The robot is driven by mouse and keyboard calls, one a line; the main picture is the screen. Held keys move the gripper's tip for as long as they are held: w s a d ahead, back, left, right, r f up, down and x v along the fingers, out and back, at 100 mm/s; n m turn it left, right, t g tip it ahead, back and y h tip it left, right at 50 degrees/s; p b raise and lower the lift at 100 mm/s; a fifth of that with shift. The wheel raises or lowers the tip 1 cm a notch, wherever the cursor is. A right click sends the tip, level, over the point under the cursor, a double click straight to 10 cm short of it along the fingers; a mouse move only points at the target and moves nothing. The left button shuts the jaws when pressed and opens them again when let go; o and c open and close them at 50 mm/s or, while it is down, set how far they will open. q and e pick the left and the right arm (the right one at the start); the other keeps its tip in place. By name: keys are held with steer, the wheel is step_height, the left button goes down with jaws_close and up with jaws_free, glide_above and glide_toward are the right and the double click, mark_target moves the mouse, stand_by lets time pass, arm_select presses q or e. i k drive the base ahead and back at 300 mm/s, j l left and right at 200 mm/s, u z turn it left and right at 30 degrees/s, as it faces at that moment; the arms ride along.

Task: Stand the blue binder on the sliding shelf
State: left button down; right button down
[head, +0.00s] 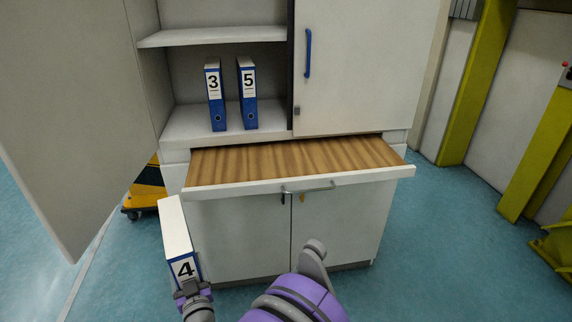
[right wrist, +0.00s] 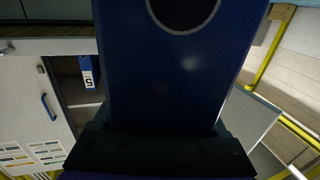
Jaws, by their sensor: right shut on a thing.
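The blue binder (head: 175,230) with a 4 on its spine lies tilted at the lower left of the head view, its white page side facing up. My right gripper (head: 188,288) is shut on its spine end, just below the number. In the right wrist view the binder (right wrist: 180,75) fills the middle, with a round finger hole at the top and the dark jaws (right wrist: 160,150) across its lower end. The sliding shelf (head: 290,157), wood-topped with a white front edge, is pulled out of the cabinet. It is bare, and the binder is apart from it. My left gripper is not in view.
Blue binders 3 (head: 214,95) and 5 (head: 247,93) stand with a gap between them in the cabinet (head: 335,225) above the sliding shelf. Yellow posts (head: 475,80) stand farther right.

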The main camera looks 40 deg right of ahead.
mark_target(361, 155)
steer(key=k+l, duration=0.15)
steer(key=l, duration=0.2)
steer(key=k+l+z, duration=0.15)
steer(key=l, duration=0.25)
steer(key=k+l, duration=0.15)
steer(key=l, duration=0.25)
steer(key=k+l+z, duration=0.1)
steer(key=l, duration=0.25)
steer(key=k+l+z, duration=0.1)
steer(key=l, duration=0.3)
steer(key=k+l, duration=0.2)
steer(key=l, duration=0.25)
steer(key=j+z, duration=0.05)
